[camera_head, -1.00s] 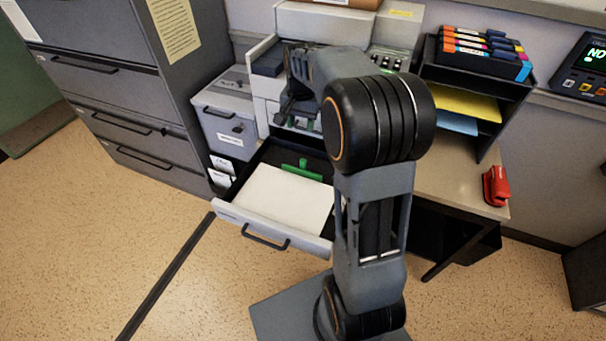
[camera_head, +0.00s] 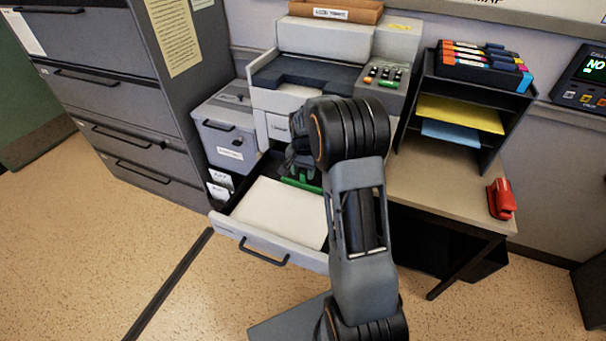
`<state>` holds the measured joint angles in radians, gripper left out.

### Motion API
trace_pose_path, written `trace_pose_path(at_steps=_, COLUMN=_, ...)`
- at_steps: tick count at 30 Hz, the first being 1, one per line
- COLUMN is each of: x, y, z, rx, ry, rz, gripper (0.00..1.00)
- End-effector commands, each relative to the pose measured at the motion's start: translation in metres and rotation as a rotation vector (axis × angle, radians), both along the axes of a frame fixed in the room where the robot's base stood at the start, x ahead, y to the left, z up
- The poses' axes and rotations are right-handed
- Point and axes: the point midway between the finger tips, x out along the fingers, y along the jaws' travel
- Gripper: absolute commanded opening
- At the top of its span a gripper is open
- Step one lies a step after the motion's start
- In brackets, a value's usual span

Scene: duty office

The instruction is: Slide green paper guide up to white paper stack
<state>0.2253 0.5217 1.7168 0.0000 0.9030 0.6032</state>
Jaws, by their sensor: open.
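The white paper stack (camera_head: 278,212) lies in the pulled-out printer drawer (camera_head: 238,229). The green paper guide (camera_head: 303,184) stands in the drawer just behind the stack, with a strip of dark drawer floor showing around it. My gripper (camera_head: 291,170) is low over the back of the drawer, right at the guide. It is open. My arm hides part of the guide's right side and the right end of the drawer, and the fingertips are small and dark, so I cannot tell whether they touch the guide.
The printer (camera_head: 305,78) rises behind the drawer. A grey box (camera_head: 226,128) and a filing cabinet (camera_head: 125,100) stand at left. A black paper rack (camera_head: 470,110) and red stapler (camera_head: 501,198) sit on the table at right. The floor in front is clear.

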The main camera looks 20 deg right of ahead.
Motion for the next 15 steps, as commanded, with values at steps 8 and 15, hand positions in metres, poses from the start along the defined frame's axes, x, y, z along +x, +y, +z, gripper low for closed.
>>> trace_pose_path(at_steps=8, x=0.000, y=0.000, z=-0.015, rx=0.000, ry=0.000, rz=0.000, gripper=0.47)
trace_pose_path(at_steps=15, x=0.000, y=0.000, z=-0.015, rx=0.000, ry=0.000, rz=0.000, gripper=0.47)
